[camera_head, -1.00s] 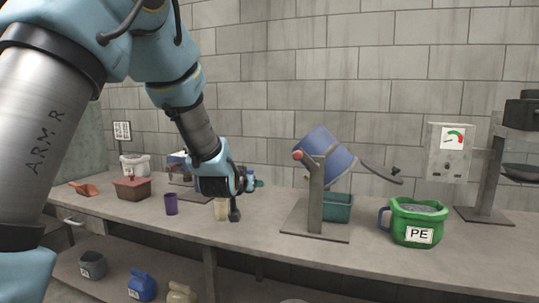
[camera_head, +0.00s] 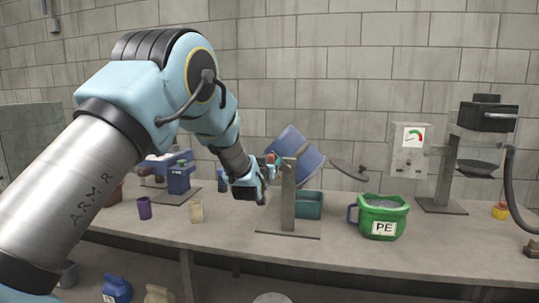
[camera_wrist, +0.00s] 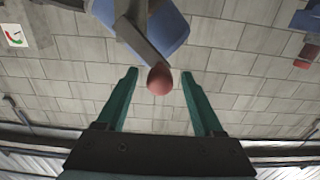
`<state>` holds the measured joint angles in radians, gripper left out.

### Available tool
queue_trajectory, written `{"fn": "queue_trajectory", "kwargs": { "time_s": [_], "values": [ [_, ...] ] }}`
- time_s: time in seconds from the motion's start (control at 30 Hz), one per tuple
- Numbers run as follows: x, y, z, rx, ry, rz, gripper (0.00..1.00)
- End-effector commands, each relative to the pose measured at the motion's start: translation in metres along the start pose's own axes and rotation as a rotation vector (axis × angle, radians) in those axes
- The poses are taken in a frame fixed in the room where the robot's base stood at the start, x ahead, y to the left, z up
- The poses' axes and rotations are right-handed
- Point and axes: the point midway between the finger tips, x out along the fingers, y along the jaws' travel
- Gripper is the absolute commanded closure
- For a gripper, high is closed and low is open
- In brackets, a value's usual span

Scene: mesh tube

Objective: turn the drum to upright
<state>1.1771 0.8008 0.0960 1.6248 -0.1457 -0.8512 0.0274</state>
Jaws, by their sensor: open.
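The blue drum (camera_head: 299,152) is tilted on its grey stand (camera_head: 288,200) at the middle of the bench. A red knob (camera_head: 270,158) sits at the left side of the stand's top. In the wrist view the red knob (camera_wrist: 160,79) lies between and just beyond my two green fingertips, with the blue drum (camera_wrist: 165,28) above it. My gripper (camera_wrist: 160,75) is open, with clear gaps on both sides of the knob. In the head view my gripper is at the left of the stand, and its fingertips are hard to make out.
A teal bin (camera_head: 309,205) stands behind the stand. A purple cup (camera_head: 144,208) and a beige container (camera_head: 196,212) stand left on the bench. A gauge box (camera_head: 411,148) is further right.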

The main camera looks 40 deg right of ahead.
Motion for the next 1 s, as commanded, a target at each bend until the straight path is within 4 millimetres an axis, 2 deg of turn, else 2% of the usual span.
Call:
{"fn": "queue_trajectory", "kwargs": {
  "time_s": [0.2,0.5,1.0],
  "values": [
    [0.016,0.000,0.000,0.000,-0.001,0.000,0.31],
    [0.017,0.000,0.001,0.000,-0.001,-0.001,0.32],
    [0.017,-0.001,0.001,0.000,-0.001,-0.001,0.88]
  ]
}}
